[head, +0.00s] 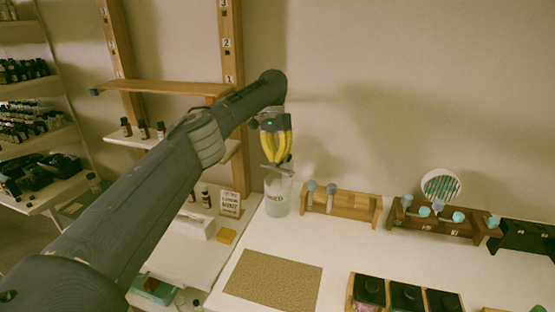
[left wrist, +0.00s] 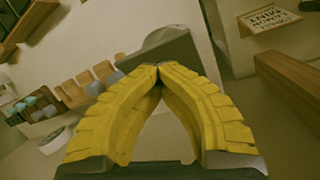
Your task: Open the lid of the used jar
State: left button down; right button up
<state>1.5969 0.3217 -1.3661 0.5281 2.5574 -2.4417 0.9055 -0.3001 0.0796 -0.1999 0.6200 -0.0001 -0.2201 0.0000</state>
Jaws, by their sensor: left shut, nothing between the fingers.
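The used jar (head: 278,197) is a clear, pale jar with dark lettering on its front. It stands on the white table near the wall. A grey lid-like piece (head: 284,166) shows at its top, partly behind my fingers, and looks tilted; I cannot tell how it sits on the rim. My left gripper (head: 277,162) points down over the jar with its yellow fingers shut and empty. In the left wrist view the fingertips (left wrist: 159,67) meet in front of the grey lid (left wrist: 165,45); I cannot tell whether they touch it. My right gripper is not in view.
A wooden rack (head: 345,207) with droppers stands right of the jar. A darker rack (head: 435,222) is farther right. A brown mat (head: 272,280) lies in front, with dark-lidded boxes (head: 405,296) beside it. A small sign (head: 230,203) stands left.

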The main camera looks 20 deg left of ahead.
pick_arm(q)
jog(key=c, duration=2.1)
grip_release()
jog(key=shift+d+f, duration=0.25)
jog(key=shift+c, duration=0.2)
jog(key=o, duration=0.6)
jog(key=shift+w, duration=0.15)
jog(key=o, duration=0.4)
jog(key=shift+a+r, duration=0.1)
jog(key=shift+s+a+t, duration=0.1)
jog(key=shift+s+t, duration=0.15)
jog(key=shift+t, duration=0.05)
